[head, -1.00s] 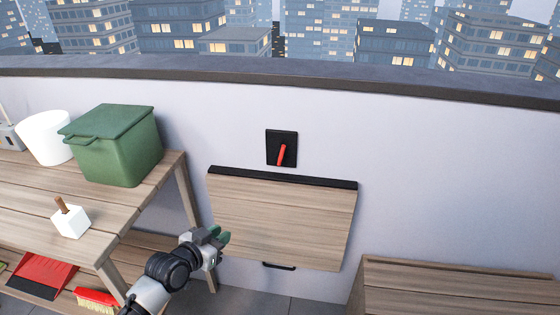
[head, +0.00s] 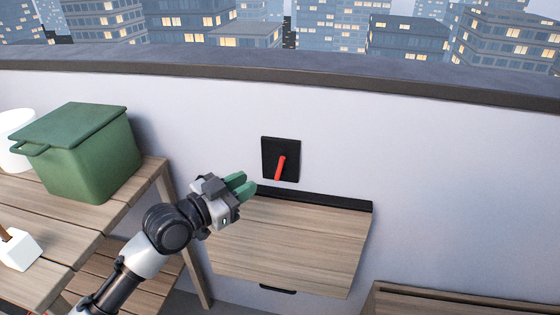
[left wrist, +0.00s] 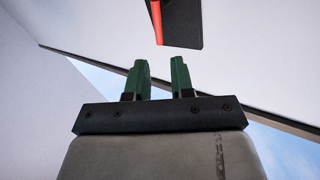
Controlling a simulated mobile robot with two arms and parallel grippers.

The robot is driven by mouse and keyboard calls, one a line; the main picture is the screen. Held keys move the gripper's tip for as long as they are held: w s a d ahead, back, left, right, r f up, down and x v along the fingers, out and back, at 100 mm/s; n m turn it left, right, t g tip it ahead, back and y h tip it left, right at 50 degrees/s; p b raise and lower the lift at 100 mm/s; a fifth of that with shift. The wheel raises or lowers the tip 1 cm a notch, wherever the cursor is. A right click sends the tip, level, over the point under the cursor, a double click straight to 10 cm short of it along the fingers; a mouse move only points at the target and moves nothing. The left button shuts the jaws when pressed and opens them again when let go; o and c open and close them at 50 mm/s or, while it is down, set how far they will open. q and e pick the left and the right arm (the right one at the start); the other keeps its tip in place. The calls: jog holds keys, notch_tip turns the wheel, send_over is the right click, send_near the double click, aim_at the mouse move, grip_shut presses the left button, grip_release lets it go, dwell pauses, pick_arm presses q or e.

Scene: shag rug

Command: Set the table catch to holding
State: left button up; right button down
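The table catch is a black square plate (head: 290,148) on the wall with a red lever (head: 280,168). The lever points down, tilted slightly to the left. The folding wooden table (head: 290,245) hangs folded down against the wall below it, under a black strip. My left gripper (head: 242,186) is left of and a little below the catch, apart from it. In the left wrist view the gripper's green fingers (left wrist: 160,80) stand apart with nothing between them, and the red lever (left wrist: 157,22) shows ahead of them. My right gripper is not in view.
A slatted wooden bench (head: 145,185) on the left holds a green lidded bin (head: 85,160), a white container (head: 14,140) and a white block with a brown handle (head: 18,250). A wooden surface (head: 450,303) stands at lower right. The wall right of the catch is clear.

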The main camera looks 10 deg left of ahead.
aim_at(279, 166)
pick_arm(q)
jog(key=x, duration=0.9)
jog(key=shift+w+d, duration=0.2)
jog(key=shift+d, duration=0.1)
grip_shut()
